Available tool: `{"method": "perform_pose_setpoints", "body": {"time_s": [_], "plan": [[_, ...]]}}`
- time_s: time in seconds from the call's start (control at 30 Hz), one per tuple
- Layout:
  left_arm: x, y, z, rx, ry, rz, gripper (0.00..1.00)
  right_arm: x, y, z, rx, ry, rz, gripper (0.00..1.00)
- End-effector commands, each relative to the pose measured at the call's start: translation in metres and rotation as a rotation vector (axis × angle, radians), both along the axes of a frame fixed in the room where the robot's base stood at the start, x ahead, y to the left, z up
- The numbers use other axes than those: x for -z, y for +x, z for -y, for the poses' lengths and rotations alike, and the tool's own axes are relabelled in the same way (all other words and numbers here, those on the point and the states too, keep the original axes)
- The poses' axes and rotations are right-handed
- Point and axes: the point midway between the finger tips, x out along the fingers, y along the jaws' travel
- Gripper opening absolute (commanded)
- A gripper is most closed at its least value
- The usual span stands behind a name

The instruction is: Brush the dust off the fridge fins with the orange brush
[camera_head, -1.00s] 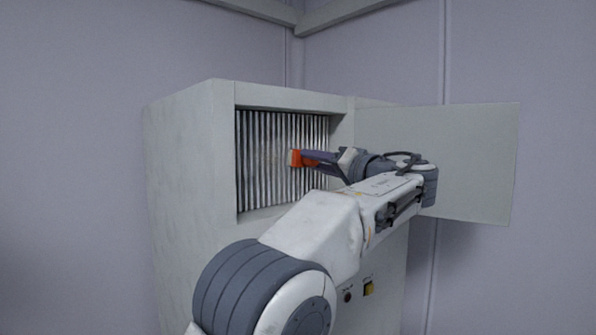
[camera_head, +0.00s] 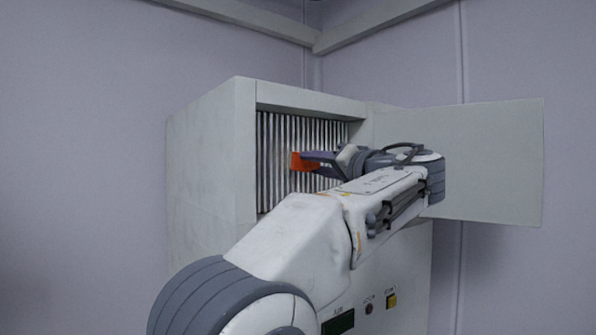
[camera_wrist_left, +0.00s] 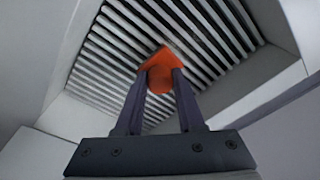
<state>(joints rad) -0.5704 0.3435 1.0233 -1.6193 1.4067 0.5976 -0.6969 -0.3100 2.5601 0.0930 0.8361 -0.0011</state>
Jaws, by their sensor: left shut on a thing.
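The fridge (camera_head: 210,165) is a pale grey cabinet with an open recess at its upper front. Vertical metal fins (camera_head: 272,150) fill the recess; they also show in the left wrist view (camera_wrist_left: 215,35). My left gripper (camera_head: 308,158) is shut on the orange brush (camera_head: 297,162) and holds it in front of the fins. In the left wrist view the brush (camera_wrist_left: 160,70) sits between the two dark fingers (camera_wrist_left: 160,82), its far end at the fins. I cannot tell whether its bristles touch them. My left arm hides the recess's lower right part. My right gripper is not in view.
The cabinet's door (camera_head: 480,165) stands open to the right of the recess, behind my left wrist. A dark display (camera_head: 338,322) and a yellow switch (camera_head: 391,300) are on the lower front. Plain walls stand behind; the space left of the cabinet is clear.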

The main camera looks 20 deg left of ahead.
Motion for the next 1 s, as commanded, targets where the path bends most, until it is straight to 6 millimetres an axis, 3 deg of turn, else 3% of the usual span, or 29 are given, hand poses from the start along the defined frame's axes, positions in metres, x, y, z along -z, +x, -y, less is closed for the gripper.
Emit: {"method": "perform_pose_setpoints", "body": {"time_s": [0.4, 0.67, 1.0], "plan": [[0.002, -0.024, -0.021, -0.005, -0.004, 0.004, 0.0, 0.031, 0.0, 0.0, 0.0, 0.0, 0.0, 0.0], [0.0, -0.032, -0.029, -0.008, -0.002, 0.003, 0.0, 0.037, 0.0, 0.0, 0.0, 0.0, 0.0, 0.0], [0.002, -0.054, -0.043, -0.007, -0.003, 0.003, 0.0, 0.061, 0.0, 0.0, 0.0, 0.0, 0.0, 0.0]]}}
